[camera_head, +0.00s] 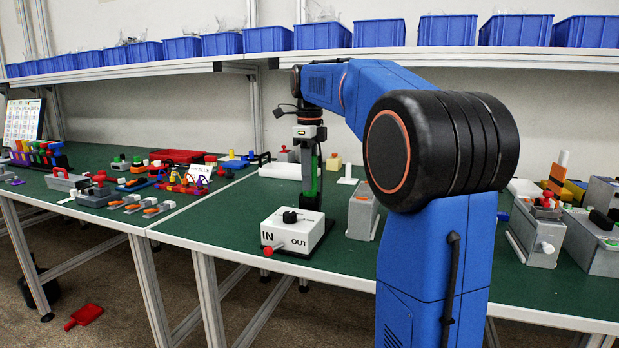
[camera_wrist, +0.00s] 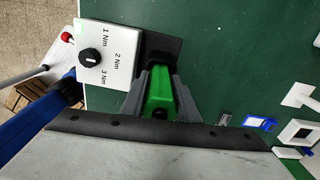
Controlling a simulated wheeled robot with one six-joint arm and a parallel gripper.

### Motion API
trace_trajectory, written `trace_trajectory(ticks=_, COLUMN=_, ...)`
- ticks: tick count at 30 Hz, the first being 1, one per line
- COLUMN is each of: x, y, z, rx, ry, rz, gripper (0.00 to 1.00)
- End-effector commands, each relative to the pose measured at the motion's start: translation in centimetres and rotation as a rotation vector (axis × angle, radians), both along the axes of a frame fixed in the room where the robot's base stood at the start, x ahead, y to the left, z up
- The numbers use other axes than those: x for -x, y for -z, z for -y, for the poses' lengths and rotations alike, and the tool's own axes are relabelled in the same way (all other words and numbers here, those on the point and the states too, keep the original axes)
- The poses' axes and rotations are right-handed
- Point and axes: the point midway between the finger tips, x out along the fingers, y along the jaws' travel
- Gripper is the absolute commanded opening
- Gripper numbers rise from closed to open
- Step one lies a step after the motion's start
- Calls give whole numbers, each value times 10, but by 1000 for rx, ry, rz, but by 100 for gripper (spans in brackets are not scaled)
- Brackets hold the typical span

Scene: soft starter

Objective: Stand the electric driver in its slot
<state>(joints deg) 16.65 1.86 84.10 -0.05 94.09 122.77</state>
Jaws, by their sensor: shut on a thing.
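The electric driver, green and black, shows in the wrist view (camera_wrist: 160,88) between the two grey fingers of my gripper (camera_wrist: 161,80). My gripper is shut on it. In the head view the green driver (camera_head: 315,178) hangs roughly upright below my gripper (camera_head: 309,160), behind the white box. A black holder part (camera_wrist: 162,48) lies beside the white box in the wrist view, just beyond the driver's end. The slot opening itself is hidden, and I cannot tell whether the driver's lower end is in it.
The white box (camera_head: 291,236) with a black knob, "IN" and "OUT" labels and a red knob stands at the table's front edge. A grey box (camera_head: 362,212) stands to its right. Coloured tools (camera_head: 180,178) crowd the left table. Green tabletop (camera_head: 225,215) is free left of the white box.

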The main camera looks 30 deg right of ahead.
Motion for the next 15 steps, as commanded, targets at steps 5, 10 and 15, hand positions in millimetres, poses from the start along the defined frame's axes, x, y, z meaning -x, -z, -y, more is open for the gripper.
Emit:
trace_trajectory(ticks=5, x=0, y=1, z=0, rx=1, ry=0, rz=1, gripper=6)
trace_trajectory(ticks=10, x=0, y=2, z=0, rx=0, ry=0, rz=1, gripper=6)
trace_trajectory(ticks=15, x=0, y=3, z=0, rx=0, ry=0, rz=1, gripper=6)
